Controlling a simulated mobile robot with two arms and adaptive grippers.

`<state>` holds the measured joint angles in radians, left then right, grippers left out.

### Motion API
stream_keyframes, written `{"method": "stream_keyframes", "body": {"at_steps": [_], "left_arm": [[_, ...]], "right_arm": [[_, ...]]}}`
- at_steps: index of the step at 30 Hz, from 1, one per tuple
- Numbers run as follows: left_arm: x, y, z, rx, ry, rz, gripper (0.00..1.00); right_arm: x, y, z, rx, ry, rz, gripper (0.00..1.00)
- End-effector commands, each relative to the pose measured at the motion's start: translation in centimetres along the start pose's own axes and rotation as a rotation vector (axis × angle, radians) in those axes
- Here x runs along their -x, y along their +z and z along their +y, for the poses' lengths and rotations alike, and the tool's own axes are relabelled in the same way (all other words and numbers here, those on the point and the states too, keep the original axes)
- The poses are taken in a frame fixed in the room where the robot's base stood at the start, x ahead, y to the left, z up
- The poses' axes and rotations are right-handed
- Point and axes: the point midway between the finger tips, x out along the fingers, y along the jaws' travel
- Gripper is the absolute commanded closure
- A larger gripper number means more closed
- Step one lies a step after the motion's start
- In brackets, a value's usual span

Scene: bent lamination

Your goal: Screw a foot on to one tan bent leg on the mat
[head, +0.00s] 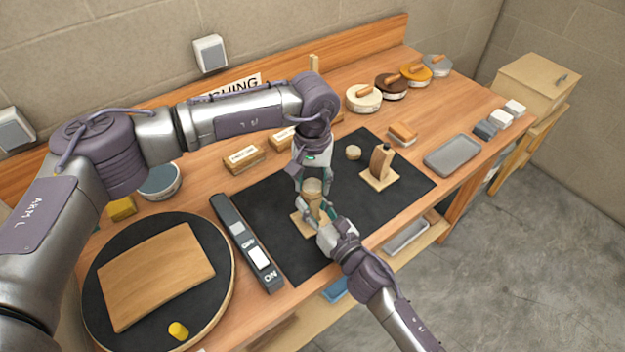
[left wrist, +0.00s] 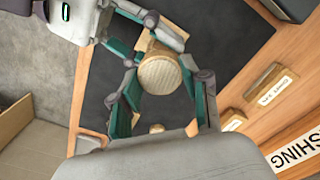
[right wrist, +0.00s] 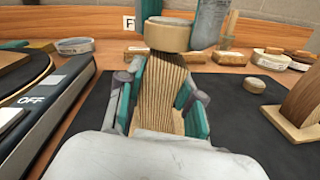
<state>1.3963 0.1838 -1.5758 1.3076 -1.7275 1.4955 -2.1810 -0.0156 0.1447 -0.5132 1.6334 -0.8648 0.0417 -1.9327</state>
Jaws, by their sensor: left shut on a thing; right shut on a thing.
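A tan bent leg (right wrist: 160,95) stands upright on a square wooden base (head: 297,222) on the black mat (head: 265,205). My right gripper (head: 318,213) is shut around the leg from the near side. A pale round foot (right wrist: 167,36) is at the leg's top end, with no clear gap below it in the right wrist view. My left gripper (head: 313,186) points down and is shut on this foot, which shows round between the fingers in the left wrist view (left wrist: 160,74). A second foot (head: 353,152) lies loose on the mat.
A darker brown bent piece (head: 381,160) stands on its own base to the right on the mat. A grey switch box (head: 246,243) edges the mat's left side. A grey tray (head: 453,155) lies to the right. Several round tins line the back.

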Motion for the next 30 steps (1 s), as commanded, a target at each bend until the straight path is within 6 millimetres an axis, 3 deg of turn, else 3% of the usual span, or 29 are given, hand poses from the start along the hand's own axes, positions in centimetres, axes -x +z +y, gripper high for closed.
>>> {"method": "stream_keyframes", "body": {"at_steps": [3, 9, 20, 21, 25, 30], "left_arm": [[0.03, -0.04, -0.02, -0.266, 0.0, 0.001, 0.72], [0.03, -0.07, -0.02, -0.555, 0.0, 0.002, 0.72], [0.03, -0.07, -0.02, -0.607, 0.0, 0.002, 0.72], [0.03, -0.08, -0.02, -0.607, 0.0, 0.002, 0.51], [0.02, -0.07, -0.02, -0.606, 0.0, 0.002, 0.29], [-0.01, -0.05, -0.02, -0.605, 0.0, 0.001, 0.29]], "right_arm": [[0.07, -0.25, 0.0, -0.004, -0.001, 0.005, 1.0], [0.07, -0.26, 0.0, -0.004, -0.001, 0.005, 1.0], [0.08, -0.28, -0.01, -0.004, -0.001, 0.005, 1.0], [0.08, -0.28, -0.01, -0.004, -0.001, 0.005, 1.0], [0.08, -0.29, -0.01, -0.004, -0.001, 0.005, 1.0], [0.09, -0.3, 0.0, -0.004, -0.001, 0.005, 1.0]]}}
